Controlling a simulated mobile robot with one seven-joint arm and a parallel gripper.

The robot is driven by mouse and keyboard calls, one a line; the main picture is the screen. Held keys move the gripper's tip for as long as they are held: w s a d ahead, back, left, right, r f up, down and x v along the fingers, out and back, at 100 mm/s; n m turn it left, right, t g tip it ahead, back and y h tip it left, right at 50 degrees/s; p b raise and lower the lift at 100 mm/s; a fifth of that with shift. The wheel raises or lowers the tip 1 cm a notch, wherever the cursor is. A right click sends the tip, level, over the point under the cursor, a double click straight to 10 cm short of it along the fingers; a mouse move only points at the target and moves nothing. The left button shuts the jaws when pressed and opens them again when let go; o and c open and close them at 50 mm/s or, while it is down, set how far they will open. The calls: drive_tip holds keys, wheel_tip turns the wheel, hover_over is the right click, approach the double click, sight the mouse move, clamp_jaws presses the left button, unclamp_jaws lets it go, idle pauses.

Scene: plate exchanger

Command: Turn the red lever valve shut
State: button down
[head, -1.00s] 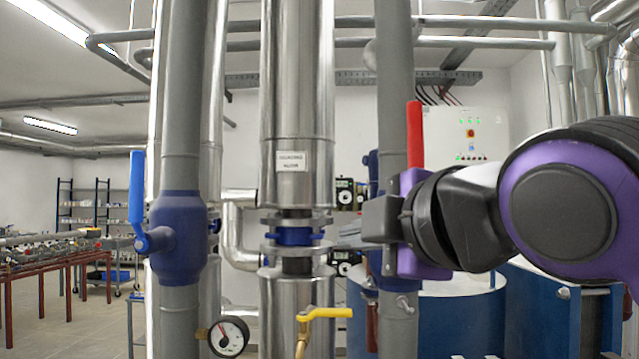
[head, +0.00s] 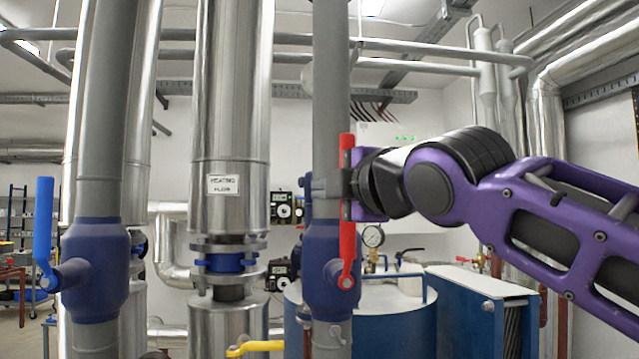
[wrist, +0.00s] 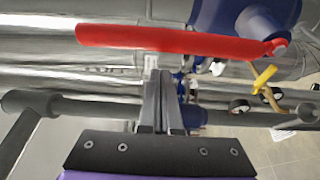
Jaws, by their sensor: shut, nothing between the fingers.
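The red lever (head: 347,225) stands upright along the right grey pipe in the head view. Its lower end is fixed to the pivot of a blue valve body (head: 322,262). My gripper (head: 316,187) is at the lever's upper half, with its fingers reaching left across the lever's line to the pipe. In the wrist view the lever (wrist: 170,40) runs across the top, with its pivot end at the right. The shut, empty fingers (wrist: 160,75) point up toward it, just below its edge. Whether they touch the lever I cannot tell.
A second blue valve (head: 95,265) with an upright blue lever (head: 43,230) is on the left pipe. A yellow lever (head: 258,347) sits low between them. A silver pipe (head: 230,120) stands in the middle. Blue tanks (head: 400,325) are behind at the right.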

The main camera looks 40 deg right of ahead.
drive_tip(key=shift+s+d, duration=0.55)
drive_tip(key=shift+d, duration=0.3)
drive_tip(key=shift+s+d+m+b, duration=0.2)
drive_tip(key=shift+d+m+b, duration=0.15)
drive_tip(key=shift+m+b, duration=0.1)
